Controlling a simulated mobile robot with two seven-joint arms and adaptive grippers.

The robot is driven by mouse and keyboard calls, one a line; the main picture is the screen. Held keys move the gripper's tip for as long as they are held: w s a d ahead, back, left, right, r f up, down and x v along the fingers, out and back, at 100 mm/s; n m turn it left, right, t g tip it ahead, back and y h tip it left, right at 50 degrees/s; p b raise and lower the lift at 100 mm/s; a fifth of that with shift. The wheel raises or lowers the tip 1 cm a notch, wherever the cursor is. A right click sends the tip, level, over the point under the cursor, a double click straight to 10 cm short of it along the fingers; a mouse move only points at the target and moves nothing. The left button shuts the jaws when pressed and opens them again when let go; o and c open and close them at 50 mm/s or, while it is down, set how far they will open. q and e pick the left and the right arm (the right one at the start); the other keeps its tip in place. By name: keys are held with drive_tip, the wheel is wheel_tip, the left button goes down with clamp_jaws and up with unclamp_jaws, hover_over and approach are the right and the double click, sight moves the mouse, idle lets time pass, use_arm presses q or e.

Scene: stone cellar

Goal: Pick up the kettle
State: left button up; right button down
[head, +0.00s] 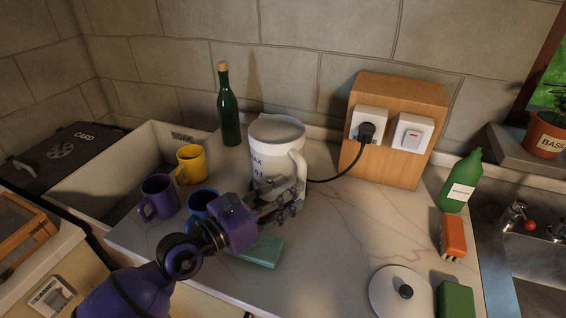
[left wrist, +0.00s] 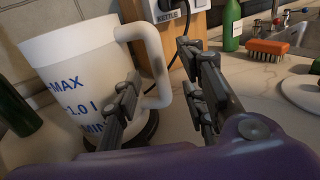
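The kettle (head: 272,140) is a white jug, upright near the back of the marble counter. Blue MAX, 1.0 l and MIN marks show on it in the left wrist view (left wrist: 75,75). Its handle (head: 299,165) is on its right side and also shows in the left wrist view (left wrist: 158,62). My left gripper (head: 277,196) is at the handle, in front of the kettle. Its fingers (left wrist: 160,82) are apart, with the handle between or just beyond them; contact cannot be told. My right gripper is out of view.
A black plug (head: 366,131) with a cord sits in the wooden socket panel (head: 400,90). A green bottle (head: 229,112) and several mugs stand left of the kettle. A white lid (head: 385,291), orange brush (head: 453,237) and green soap bottle (head: 461,182) are at the right.

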sight(302, 177)
use_arm(q)
drive_tip(key=x, duration=0.6)
drive_tip(key=shift+w+p, duration=0.1)
drive_tip(key=shift+p, duration=0.3)
clamp_jaws()
drive_tip(key=shift+a, duration=0.1)
drive_tip(key=shift+r, duration=0.3)
